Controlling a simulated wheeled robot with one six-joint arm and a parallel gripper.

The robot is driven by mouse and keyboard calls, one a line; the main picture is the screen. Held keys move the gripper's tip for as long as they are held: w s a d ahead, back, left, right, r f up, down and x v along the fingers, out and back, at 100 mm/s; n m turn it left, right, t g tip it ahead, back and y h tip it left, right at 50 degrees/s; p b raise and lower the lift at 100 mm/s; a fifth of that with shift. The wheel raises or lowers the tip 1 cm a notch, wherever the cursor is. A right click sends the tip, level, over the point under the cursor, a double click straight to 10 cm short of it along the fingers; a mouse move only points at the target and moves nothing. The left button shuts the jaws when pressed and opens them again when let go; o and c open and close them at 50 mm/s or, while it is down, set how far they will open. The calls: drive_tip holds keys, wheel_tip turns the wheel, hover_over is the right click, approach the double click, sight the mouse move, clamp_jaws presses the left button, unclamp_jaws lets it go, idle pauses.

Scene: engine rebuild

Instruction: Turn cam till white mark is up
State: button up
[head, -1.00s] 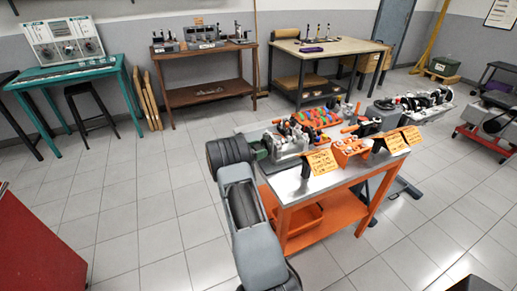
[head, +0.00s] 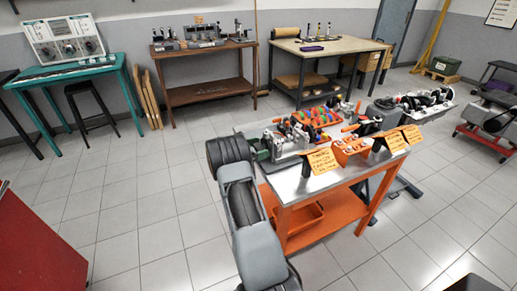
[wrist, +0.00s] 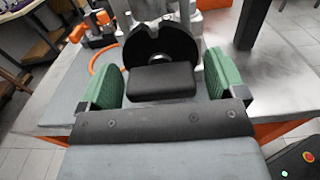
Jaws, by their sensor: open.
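In the wrist view a round black disc (wrist: 160,42), apparently the cam, stands upright at the front of a silver engine part (wrist: 212,20). A black block (wrist: 162,80) sits in front of it, hiding its lower part. I cannot tell whether this block belongs to the disc. I see no white mark on the disc. My gripper (wrist: 160,88) is open, with one green-padded finger on each side of the block and a gap to each. In the head view my gripper (head: 262,151) is at the left end of the silver engine part (head: 290,138) on the workbench.
The workbench (head: 290,187) has a metal top and an orange shelf. Orange note cards (head: 322,160), an orange holder (head: 350,146) and a tray of coloured parts (head: 318,116) stand close by. An engine assembly (head: 425,101) is farther right.

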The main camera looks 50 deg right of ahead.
drive_tip(key=b+v, duration=0.1)
drive_tip(key=v, duration=1.2)
drive_tip(key=shift+a+b, duration=0.4)
drive_tip(key=shift+w+f, duration=0.1)
drive_tip(key=shift+w, duration=0.1)
drive_tip(key=s+a+f+m+y, duration=0.2)
drive_tip(key=s+f+y, duration=0.1)
drive_tip(key=f, duration=0.3)
drive_tip(key=s+a+m+t+y, duration=0.1)
drive_tip(key=s+a+m+y, duration=0.4)
drive_tip(key=s+a, duration=0.1)
drive_tip(key=s+a+r+m+t+y+p, duration=0.1)
drive_tip(key=s+a+r+m+t+y, duration=0.2)
drive_tip(key=s+a+r, duration=0.3)
drive_tip(key=s+a+r+m+t+y+p, duration=0.2)
drive_tip(key=s+a+r+t+y, duration=0.3)
drive_tip(key=a+r, duration=0.6)
drive_tip(key=s+a+m+t, duration=0.1)
drive_tip(key=s+a, duration=0.1)
drive_tip(key=shift+a+r+m+y, duration=0.15)
drive_tip(key=shift+a+m+y, duration=0.15)
drive_tip(key=shift+a+r, duration=0.1)
drive_tip(key=shift+r, duration=0.2)
drive_tip(key=shift+c, duration=0.2)
